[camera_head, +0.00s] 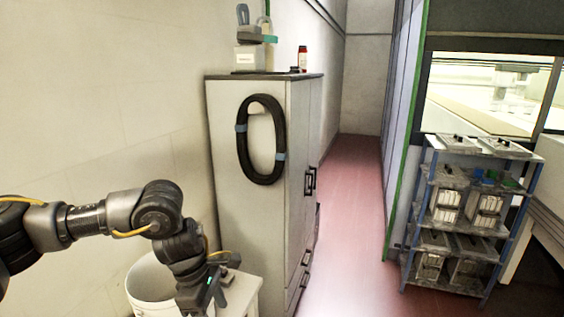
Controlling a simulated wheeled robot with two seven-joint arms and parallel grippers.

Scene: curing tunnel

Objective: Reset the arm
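My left arm comes in from the left, dark grey with yellow cables. Its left gripper (213,279) points downward over a white stool or small table (241,297), beside a white bucket (146,285). The gripper's fingers are partly hidden by its own body, so I cannot tell whether they are open or shut. I see no object clearly held in it. I cannot tell whether it touches the white surface. My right arm and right gripper are not in view.
A grey cabinet (225,176) stands close right of the arm, a black coil (244,140) on its side. A small device (249,58) and a brown bottle (302,58) sit on top. A loaded shelf rack (412,225) stands right. The reddish floor (352,235) between is clear.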

